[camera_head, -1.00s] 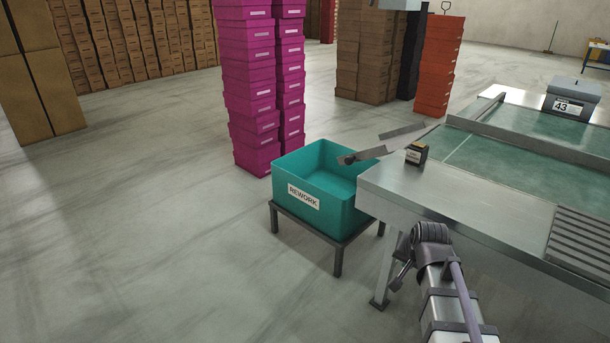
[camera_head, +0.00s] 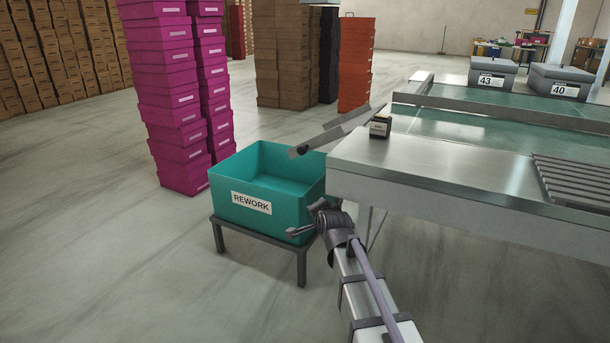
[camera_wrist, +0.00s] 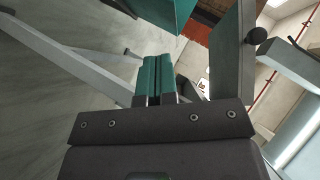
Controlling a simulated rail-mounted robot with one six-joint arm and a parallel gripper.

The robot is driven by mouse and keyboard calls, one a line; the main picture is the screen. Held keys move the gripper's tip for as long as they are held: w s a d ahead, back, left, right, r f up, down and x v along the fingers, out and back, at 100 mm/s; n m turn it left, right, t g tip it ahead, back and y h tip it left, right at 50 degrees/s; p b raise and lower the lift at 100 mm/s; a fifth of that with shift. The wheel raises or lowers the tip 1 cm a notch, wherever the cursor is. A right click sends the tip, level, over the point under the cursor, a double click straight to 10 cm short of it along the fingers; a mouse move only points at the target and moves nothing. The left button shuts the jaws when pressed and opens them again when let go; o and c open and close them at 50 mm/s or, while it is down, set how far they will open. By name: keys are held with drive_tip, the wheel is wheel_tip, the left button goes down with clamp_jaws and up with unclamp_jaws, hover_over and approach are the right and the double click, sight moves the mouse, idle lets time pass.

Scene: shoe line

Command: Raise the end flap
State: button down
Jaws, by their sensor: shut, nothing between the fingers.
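The end flap (camera_head: 334,132) is a grey metal strip at the far left corner of the steel table. It slopes down to the left over the bin's back right, with a dark round knob near its low end. In the wrist view a grey panel (camera_wrist: 231,62) with a black knob, apparently the flap, stands just right of my fingers. My gripper (camera_wrist: 159,62) is shut and empty, its teal fingers pressed together and apart from the panel. In the head view my wrist is low, in front of the bin's right side; the fingertips are hard to make out there.
A teal REWORK bin (camera_head: 222,213) stands on a low dark stand (camera_head: 259,243) left of the steel table (camera_head: 428,172). A small black box (camera_head: 380,127) sits near the table corner. Magenta boxes (camera_head: 164,95) are stacked behind the bin. The floor at left is clear.

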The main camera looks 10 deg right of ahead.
drive_tip(key=w+r+m+t+b, duration=0.1)
drive_tip(key=w+r+m+t, duration=0.3)
drive_tip(key=w, duration=0.5)
drive_tip(key=w+r+m+t+h, duration=0.1)
drive_tip(key=w+r+m+t, duration=0.3)
drive_tip(key=w+m, duration=0.3)
drive_tip(key=shift+w+a+r+t+h+b, duration=0.3)
drive_tip(key=shift+w+r+b, duration=0.15)
drive_tip(key=shift+w, duration=0.45)
drive_tip(key=shift+r, duration=0.15)
